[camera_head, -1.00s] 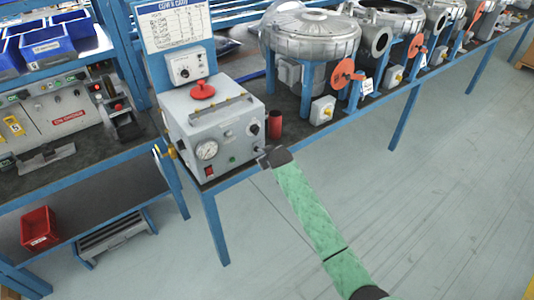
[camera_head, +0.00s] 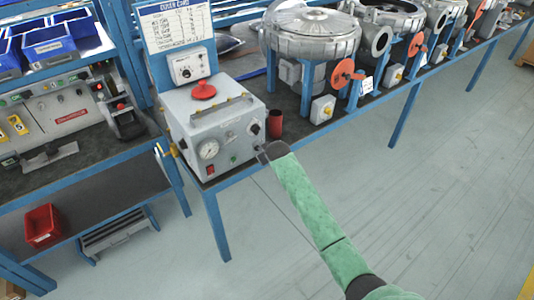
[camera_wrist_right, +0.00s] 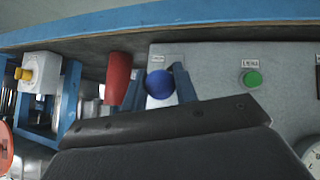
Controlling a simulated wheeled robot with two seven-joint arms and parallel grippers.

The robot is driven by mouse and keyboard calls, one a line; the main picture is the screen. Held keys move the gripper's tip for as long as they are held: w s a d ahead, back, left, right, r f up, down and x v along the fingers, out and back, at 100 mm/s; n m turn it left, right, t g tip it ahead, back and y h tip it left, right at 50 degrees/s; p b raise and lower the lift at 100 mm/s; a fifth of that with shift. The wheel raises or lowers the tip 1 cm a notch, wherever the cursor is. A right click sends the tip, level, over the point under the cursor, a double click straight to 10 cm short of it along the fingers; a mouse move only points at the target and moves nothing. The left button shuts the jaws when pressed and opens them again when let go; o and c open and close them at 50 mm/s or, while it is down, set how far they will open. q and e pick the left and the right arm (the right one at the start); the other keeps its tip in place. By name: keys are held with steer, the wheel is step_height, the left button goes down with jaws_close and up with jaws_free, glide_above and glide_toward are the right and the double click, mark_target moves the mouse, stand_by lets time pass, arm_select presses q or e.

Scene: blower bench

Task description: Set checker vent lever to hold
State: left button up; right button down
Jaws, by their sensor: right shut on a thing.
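The checker (camera_head: 212,128) is a grey box with a gauge and a red knob on top, standing at the front corner of the blue-framed bench. My right gripper (camera_head: 262,150) is at the right end of its front panel. In the right wrist view, a blue ball knob (camera_wrist_right: 160,84), apparently the lever's, sits between the two dark fingers, which are shut on it. The lever's shaft and its exact setting are hidden, and the small label behind it is unreadable. My left gripper is in neither view.
A red cylinder (camera_head: 275,124) stands right beside the checker, close to the gripper; it also shows in the wrist view (camera_wrist_right: 118,78). A green button (camera_wrist_right: 253,79) is on the panel. Blower housings (camera_head: 311,35) line the bench to the right. The floor in front is clear.

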steer(key=c, duration=1.1)
jaws_free()
steer(key=shift+s+d+r+b, duration=0.1)
steer(key=shift+s+r+b, duration=0.2)
steer(key=shift+s+r, duration=0.05)
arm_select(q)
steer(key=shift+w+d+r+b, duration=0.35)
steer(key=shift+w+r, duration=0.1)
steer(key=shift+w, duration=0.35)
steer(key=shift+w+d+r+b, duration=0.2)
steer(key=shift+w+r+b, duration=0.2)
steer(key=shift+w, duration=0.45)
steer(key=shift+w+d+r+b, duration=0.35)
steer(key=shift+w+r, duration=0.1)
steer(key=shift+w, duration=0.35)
arm_select(e)
steer(key=v, duration=0.6)
steer(key=shift+s+r, duration=0.25)
steer(key=shift+r, duration=0.05)
